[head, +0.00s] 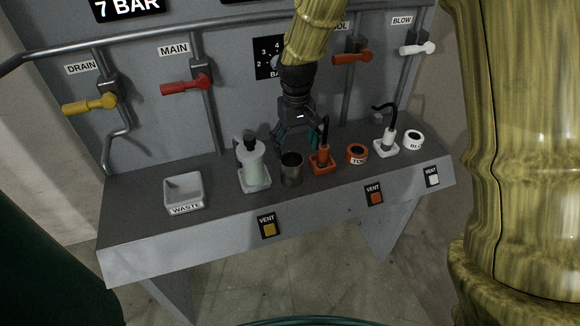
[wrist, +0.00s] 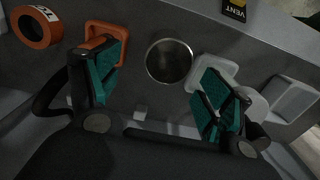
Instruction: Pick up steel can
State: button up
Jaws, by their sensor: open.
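The steel can (head: 291,169) is a small open-topped metal cylinder standing upright on the grey shelf (head: 140,208), between a white bottle and an orange tool. In the wrist view its round opening (wrist: 169,62) shows beyond and between my fingers. My gripper (head: 298,148) is open, with green finger pads, just behind and above the can in the head view. In the wrist view my open gripper (wrist: 162,98) has one finger on each side of the can's line, with nothing between the pads. I cannot tell the exact gap to the can.
A white bottle (head: 253,163) in a tray stands left of the can. An orange corded tool (head: 322,158) stands close on its right, then an orange tape roll (head: 357,154). A waste tray (head: 184,190) sits left. Valve handles (head: 186,86) project from the panel behind.

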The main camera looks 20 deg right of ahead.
aim_at(292, 171)
jog(key=f, duration=0.4)
jog(key=shift+w+a+p, duration=0.1)
jog(key=shift+a+p, duration=0.2)
jog(key=shift+a, duration=0.1)
jog(key=shift+s+f, duration=0.2)
jog(key=shift+f, duration=0.55)
jog(key=shift+s+a+f+p, duration=0.15)
jog(key=shift+f+p, duration=0.8)
jog(key=shift+f, duration=1.25)
jog(key=c, duration=1)
